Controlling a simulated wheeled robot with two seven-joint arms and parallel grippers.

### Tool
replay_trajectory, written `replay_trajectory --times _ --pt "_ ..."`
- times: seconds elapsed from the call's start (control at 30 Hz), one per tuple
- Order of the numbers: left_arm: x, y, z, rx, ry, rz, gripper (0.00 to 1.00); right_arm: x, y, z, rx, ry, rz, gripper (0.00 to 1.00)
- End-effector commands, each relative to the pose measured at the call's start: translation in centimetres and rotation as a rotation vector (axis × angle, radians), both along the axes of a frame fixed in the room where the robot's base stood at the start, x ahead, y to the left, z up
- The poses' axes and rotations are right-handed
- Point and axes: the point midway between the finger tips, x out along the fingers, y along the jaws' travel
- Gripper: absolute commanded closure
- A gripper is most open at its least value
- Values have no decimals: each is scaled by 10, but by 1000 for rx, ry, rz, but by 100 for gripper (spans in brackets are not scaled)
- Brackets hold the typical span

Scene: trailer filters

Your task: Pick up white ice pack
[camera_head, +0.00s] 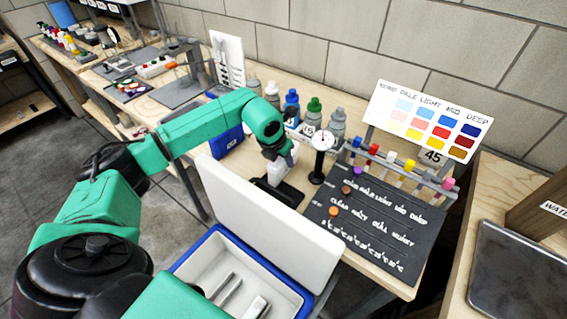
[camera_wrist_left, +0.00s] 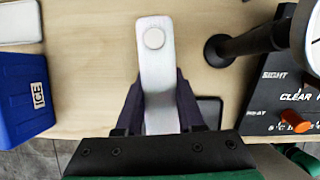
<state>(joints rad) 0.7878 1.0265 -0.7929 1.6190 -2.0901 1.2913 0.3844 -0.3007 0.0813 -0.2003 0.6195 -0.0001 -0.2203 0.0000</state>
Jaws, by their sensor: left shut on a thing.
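The white ice pack (camera_wrist_left: 156,80) is a long pale block with a round cap at its far end. In the left wrist view it lies between the dark fingers of my left gripper (camera_wrist_left: 160,108), which is shut on it. In the head view the ice pack (camera_head: 286,160) shows as a small white piece below my green left wrist, over the wooden bench; the fingers are hard to make out there. Whether the pack touches the bench cannot be told. My right gripper is not in view.
A blue box marked ICE (camera_wrist_left: 24,92) stands left of the gripper. A round gauge on a black stand (camera_head: 321,150) and a black lettered board (camera_head: 365,225) are to the right. An open white-and-blue cooler (camera_head: 205,262), lid raised, is in front. Several bottles stand behind.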

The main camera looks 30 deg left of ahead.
Motion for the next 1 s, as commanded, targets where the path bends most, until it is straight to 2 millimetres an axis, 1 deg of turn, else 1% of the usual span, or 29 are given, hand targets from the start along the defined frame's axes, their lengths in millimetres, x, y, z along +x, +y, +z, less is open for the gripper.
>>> replay_trajectory --times 0.23,0.37,0.4,0.47,0.57,0.67,0.7,0.8,0.9,1.0 --pt "0 0 2 0 -2 0 100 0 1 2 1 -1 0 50" --pt "0 0 11 0 -1 0 100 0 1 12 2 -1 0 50" --pt "1 0 13 0 -4 0 100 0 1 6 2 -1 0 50" --pt "2 0 24 0 -7 0 100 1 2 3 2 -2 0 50" --pt "2 0 53 -1 -10 0 100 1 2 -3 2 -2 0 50" --pt "2 0 93 -1 -13 -1 100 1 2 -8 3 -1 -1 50" --pt "2 -1 110 -2 -12 -2 100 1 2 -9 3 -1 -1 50" --pt "1 -1 148 -2 -11 -1 100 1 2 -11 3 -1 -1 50" --pt "1 -1 177 -2 -8 -1 100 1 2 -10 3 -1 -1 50" --pt "0 0 196 -1 -4 -1 100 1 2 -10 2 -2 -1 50"
